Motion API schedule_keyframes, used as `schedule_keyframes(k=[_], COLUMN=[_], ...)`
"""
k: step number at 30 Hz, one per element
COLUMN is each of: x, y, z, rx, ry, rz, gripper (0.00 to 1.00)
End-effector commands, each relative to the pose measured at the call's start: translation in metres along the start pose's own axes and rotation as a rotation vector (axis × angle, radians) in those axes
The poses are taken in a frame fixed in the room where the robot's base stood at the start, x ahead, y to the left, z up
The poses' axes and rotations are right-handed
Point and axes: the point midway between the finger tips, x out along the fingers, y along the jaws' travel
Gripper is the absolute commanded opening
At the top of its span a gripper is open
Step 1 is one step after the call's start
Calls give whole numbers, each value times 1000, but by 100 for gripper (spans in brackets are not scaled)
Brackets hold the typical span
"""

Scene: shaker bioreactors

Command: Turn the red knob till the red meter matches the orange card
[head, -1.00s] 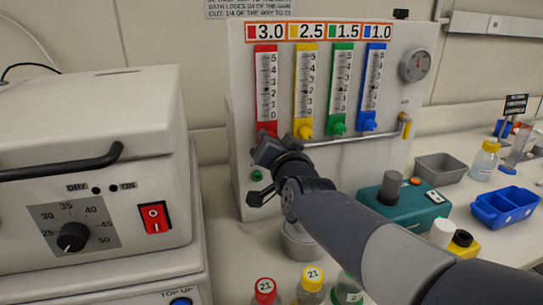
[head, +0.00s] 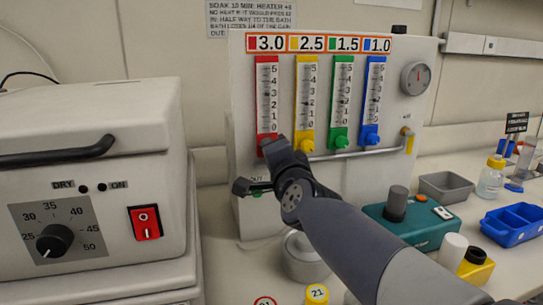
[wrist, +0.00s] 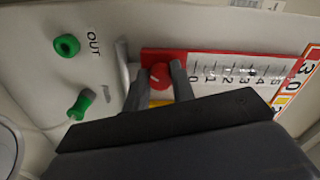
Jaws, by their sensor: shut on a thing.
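The red meter (head: 268,95) is the leftmost of the upright scales on the white panel. It also shows in the wrist view (wrist: 225,68), lying sideways with its 0 end by my fingers. I cannot read its float level. The red knob (wrist: 160,76) sits at the meter's 0 end. My gripper (wrist: 158,84) is shut on it, one finger on each side. In the head view my gripper (head: 274,150) covers the knob. The orange card (head: 318,44) runs above the meters and reads 3.0 by red, 2.5 by yellow, 1.5 by green and 1.0 by blue.
The yellow knob (head: 305,145) is close to the right of my gripper, with green and blue knobs beyond. A metal rail (head: 350,153) runs below them. A white heater box (head: 90,170) stands left. A green outlet (wrist: 67,45) marked OUT is near my gripper.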

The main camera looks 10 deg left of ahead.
Motion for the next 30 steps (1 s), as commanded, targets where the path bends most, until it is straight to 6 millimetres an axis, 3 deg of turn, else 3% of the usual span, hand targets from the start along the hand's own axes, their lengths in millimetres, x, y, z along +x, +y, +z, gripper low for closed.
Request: schedule_keyframes(k=[14, 15, 22, 30], x=[0, 0, 0, 0], y=[0, 0, 0, -2], z=[0, 0, 0, -1], rx=[12, 12, 12, 11], ry=[0, 0, 1, 2], rz=[0, 0, 0, -4], gripper=[1, 26, 45, 46])
